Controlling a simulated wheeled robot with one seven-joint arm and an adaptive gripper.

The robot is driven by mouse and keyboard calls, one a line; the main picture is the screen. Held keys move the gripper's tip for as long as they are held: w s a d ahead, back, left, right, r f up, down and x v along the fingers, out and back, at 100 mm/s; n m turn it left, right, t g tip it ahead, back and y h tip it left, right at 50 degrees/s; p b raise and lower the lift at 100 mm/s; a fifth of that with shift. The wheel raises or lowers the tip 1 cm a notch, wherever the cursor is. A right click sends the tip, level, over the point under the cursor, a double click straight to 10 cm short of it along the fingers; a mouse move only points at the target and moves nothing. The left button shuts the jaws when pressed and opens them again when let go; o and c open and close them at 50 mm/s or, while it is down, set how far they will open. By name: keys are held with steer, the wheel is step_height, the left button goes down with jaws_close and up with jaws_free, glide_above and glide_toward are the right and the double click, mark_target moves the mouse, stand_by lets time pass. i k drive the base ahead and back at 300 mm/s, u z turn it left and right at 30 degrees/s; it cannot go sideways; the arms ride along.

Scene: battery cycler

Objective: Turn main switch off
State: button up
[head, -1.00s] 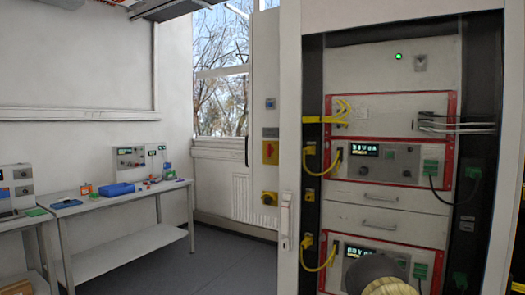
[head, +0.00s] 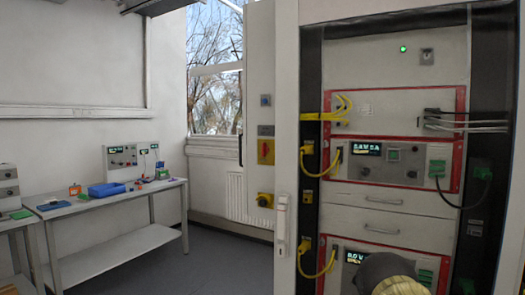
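A red rotary switch on a yellow plate (head: 266,152) is on the narrow light panel left of the open cabinet. Its handle looks roughly upright, but it is too small to tell its marked position. I cannot tell for sure that it is the main switch. A rounded grey and beige part, likely of my arm, shows at the bottom right in front of the lower instrument. No gripper fingers are visible.
The open cabinet holds red-framed instruments (head: 393,187) with lit displays and yellow and green-plugged cables. A green lamp (head: 403,49) glows above them. A white door handle (head: 281,222) is on the cabinet's left edge. A bench (head: 103,206) with a blue bin (head: 106,189) stands left. Floor between is clear.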

mark_target(265, 149)
steer(key=u, duration=0.4)
steer(key=k, duration=0.55)
steer(key=u, duration=1.2)
steer(key=i, duration=0.7)
steer(key=z, duration=0.6)
steer(key=i, duration=0.8)
steer(key=z, duration=0.85)
